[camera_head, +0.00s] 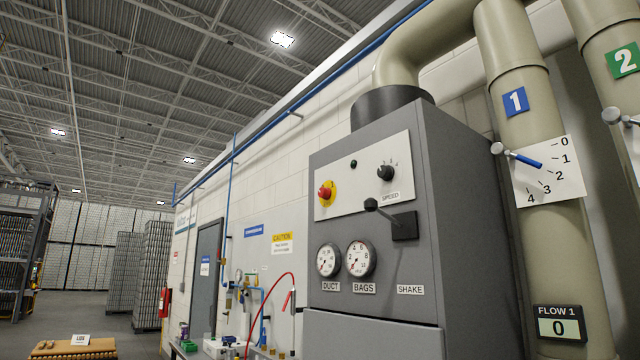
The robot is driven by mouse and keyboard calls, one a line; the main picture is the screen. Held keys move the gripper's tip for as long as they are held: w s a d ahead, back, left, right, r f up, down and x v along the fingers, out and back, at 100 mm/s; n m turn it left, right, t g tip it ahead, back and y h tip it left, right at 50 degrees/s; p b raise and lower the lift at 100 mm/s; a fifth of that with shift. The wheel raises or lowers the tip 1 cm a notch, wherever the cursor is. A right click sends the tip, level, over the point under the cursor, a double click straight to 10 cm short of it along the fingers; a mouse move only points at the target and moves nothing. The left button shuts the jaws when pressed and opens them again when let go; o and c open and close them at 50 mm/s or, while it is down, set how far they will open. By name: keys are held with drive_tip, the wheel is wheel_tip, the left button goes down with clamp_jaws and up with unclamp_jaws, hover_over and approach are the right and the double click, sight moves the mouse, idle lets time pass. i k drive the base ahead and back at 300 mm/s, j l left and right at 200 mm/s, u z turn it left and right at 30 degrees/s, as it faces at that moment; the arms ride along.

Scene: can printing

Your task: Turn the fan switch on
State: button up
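A grey machine cabinet (375,240) stands right of centre with a light control panel on its upper front. The panel has a red knob on a yellow plate (326,193), a small dark lamp (353,164) and a black rotary knob (386,172) labelled SPEED. No label reads "fan"; I cannot tell which control is the fan switch. Below the panel, a black lever (390,212) with a ball end sits above the SHAKE label. Two round gauges, DUCT (328,260) and BAGS (360,258), are at lower left of the front. My gripper is not in view.
A bench with small items and a red hose (270,300) stands left of the cabinet. Open floor lies at far left.

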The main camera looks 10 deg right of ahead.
sight(325, 193)
drive_tip(key=i+j+u, duration=0.15)
drive_tip(key=u, duration=1.2)
drive_tip(key=i, duration=3.8)
drive_tip(key=i+z, duration=0.2)
drive_tip(key=z, duration=0.3)
drive_tip(key=i+j+z, duration=0.15)
drive_tip(key=z, duration=0.35)
drive_tip(key=i+j+z, duration=0.1)
drive_tip(key=z, duration=0.4)
